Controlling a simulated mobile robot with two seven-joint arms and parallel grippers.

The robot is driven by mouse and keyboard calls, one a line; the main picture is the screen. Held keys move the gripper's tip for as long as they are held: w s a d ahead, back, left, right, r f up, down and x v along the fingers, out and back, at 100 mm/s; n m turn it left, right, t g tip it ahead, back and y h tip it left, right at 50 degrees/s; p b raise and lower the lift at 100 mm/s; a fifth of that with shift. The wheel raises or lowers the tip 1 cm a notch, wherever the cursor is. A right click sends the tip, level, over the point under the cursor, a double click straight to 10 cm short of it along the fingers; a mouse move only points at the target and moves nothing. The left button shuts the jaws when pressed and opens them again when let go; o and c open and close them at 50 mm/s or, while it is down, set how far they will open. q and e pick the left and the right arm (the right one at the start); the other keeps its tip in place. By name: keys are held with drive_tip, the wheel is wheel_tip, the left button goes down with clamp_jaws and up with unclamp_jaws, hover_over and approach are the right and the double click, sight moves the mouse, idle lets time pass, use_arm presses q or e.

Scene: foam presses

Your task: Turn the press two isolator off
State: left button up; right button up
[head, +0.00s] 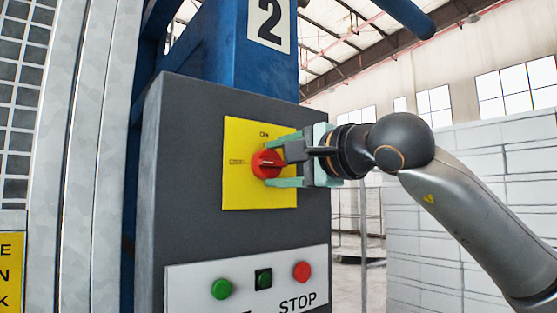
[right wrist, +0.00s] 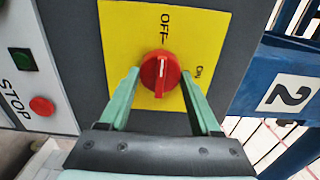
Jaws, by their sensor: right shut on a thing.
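The isolator is a red rotary knob (head: 266,163) on a yellow plate (head: 240,190), on the face of the dark grey cabinet (head: 185,150) under a "2" sign (head: 269,22). The plate carries ON at its top and OFF at its left. In the right wrist view the knob (right wrist: 160,74) has a white mark along its handle, lined up toward the OFF label (right wrist: 165,28). My right gripper (head: 278,162) reaches in from the right, its green fingers on either side of the knob and shut on it. My left gripper is out of view.
Below the plate, a white panel (head: 245,290) holds a green button (head: 221,289), a small dark green-centred button (head: 264,278) and a red STOP button (head: 302,271). A blue press frame (head: 210,45) rises behind. A mesh guard (head: 22,90) stands at left.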

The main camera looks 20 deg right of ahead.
idle(0.5)
drive_tip(key=o, duration=1.4)
drive_tip(key=shift+c, duration=0.2)
drive_tip(key=shift+s, duration=0.1)
drive_tip(key=shift+s+d, duration=0.1)
drive_tip(key=shift+s, duration=0.2)
drive_tip(key=b+v, duration=0.3)
drive_tip(key=v, duration=0.8)
drive_tip(key=shift+s, duration=0.35)
drive_tip(key=shift+d, duration=0.1)
